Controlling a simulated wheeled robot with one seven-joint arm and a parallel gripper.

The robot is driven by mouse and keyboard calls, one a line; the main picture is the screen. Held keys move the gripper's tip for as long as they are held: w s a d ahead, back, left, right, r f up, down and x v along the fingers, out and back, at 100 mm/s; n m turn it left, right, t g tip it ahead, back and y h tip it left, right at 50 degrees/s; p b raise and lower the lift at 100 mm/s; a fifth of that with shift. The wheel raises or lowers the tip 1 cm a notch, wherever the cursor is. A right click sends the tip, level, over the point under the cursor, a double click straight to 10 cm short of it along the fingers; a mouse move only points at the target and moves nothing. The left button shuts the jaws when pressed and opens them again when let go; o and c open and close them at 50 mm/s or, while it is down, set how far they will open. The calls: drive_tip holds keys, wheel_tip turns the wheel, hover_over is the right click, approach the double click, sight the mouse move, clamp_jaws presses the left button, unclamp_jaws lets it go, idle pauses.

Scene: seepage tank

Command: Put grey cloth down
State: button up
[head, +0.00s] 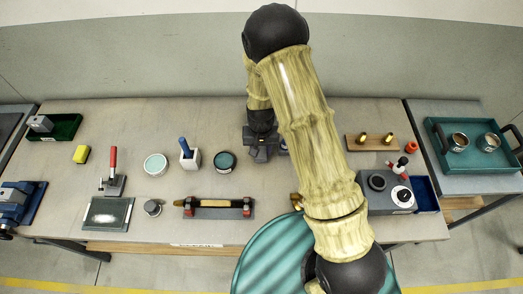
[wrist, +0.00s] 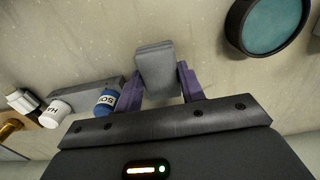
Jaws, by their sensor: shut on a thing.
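My gripper (wrist: 162,86) has its two purple fingers closed on either side of the grey cloth (wrist: 155,66), a folded, block-like pad seen in the wrist view. The cloth sticks out past the fingertips over the pale bench top. In the head view my gripper (head: 262,150) points down over the middle of the bench (head: 135,215), and I cannot make out the cloth there. Whether the cloth touches the bench is not clear.
A dark round dish with teal inside (head: 225,161) is just left of my gripper; it also shows in the wrist view (wrist: 272,22).

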sight(261, 151)
drive_tip(key=shift+f, duration=0.9)
drive_tip(key=shift+f, duration=0.1)
drive_tip(key=o, duration=1)
drive_tip(key=shift+o, duration=0.2)
drive_tip(key=shift+w+r, duration=0.15)
drive_tip(key=shift+r, duration=0.25)
wheel_tip(261, 151, up, 11)
drive_tip(key=b, duration=0.2)
drive_tip(key=shift+r, duration=0.2)
